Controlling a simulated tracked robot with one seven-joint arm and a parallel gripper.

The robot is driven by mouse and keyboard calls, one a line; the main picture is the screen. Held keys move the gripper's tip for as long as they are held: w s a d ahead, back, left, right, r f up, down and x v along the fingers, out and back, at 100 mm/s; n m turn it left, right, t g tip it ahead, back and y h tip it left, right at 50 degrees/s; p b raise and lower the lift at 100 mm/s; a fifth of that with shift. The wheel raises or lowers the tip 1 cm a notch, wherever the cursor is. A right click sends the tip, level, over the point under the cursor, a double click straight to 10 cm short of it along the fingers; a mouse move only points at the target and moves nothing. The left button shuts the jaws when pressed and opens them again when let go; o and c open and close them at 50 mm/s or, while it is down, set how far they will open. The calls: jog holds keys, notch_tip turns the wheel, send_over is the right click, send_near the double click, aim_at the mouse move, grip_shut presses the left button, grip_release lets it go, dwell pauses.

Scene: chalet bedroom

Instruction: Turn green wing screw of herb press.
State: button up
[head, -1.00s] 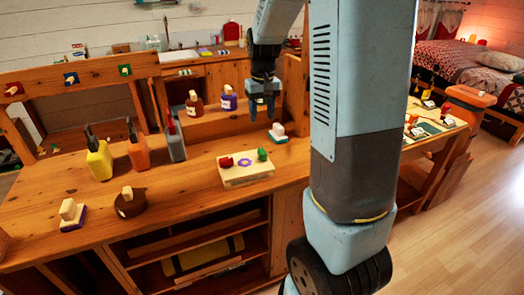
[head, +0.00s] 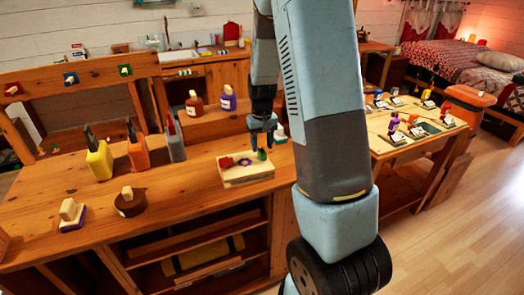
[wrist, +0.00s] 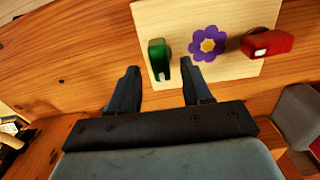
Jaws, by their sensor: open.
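The herb press is a pale wooden block (head: 240,174) on the bench, with a purple flower on its top. It also shows in the wrist view (wrist: 180,15). Its green wing screw (wrist: 157,50) stands on one side of the flower and the red wing screw (wrist: 268,43) on the other. In the head view the green wing screw (head: 262,154) sits just below my gripper (head: 262,145). My gripper (wrist: 161,72) is open and empty. In the wrist view the green wing screw lies ahead of the gap between the fingertips, apparently untouched.
Brown and purple bottles stand on the ledge behind. A white-handled block stands close behind my gripper.

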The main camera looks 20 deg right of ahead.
aim_at(262, 150)
jog(key=shift+f, duration=1.55)
jog(key=shift+c, duration=0.4)
grip_shut()
